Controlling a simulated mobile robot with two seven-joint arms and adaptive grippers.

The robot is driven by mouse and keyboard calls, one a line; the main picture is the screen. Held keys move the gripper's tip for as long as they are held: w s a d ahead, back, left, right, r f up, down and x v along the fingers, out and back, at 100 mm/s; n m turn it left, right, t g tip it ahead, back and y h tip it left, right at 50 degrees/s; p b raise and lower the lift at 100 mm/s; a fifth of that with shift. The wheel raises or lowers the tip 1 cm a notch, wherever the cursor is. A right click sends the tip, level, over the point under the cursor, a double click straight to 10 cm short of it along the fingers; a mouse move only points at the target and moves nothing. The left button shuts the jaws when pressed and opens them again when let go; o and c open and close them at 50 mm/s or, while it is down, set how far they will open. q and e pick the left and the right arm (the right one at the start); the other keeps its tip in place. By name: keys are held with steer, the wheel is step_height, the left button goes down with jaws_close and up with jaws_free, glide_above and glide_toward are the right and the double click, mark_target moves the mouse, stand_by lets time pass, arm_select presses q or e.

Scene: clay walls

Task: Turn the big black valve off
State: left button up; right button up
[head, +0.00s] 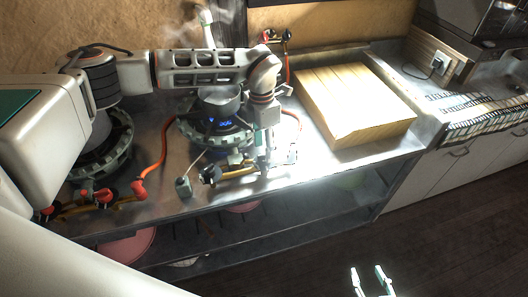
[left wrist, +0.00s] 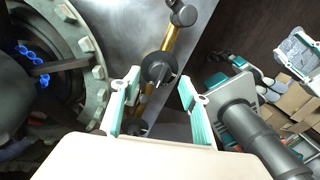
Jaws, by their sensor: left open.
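In the left wrist view, a round black valve knob (left wrist: 158,68) sits on a brass pipe (left wrist: 173,40), beyond and between my left fingertips. My left gripper (left wrist: 158,78) is open, with a finger on either side of the knob's line and no visible grip on it. In the head view my left gripper (head: 267,156) points down at the counter's front edge, in front of the lit burner, and hides part of the pipe. A black knob (head: 209,174) shows left of it; I cannot tell whether it is the same knob. My right gripper (head: 370,281) is open and empty, low in front of the counter.
A steaming pot (head: 219,101) stands on the burner, with blue flame (head: 222,122) below. A wooden block (head: 355,101) lies on the right of the counter. Red valves (head: 103,195) and an orange hose (head: 164,145) are at left. The floor (head: 440,235) in front looks clear.

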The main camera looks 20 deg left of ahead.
mark_target(263, 154)
arm_select(q)
step_height(263, 154, up, 9)
steer(key=shift+w+a, duration=0.2)
steer(key=shift+a, duration=0.05)
steer(key=shift+f, duration=0.1)
stand_by(0.3)
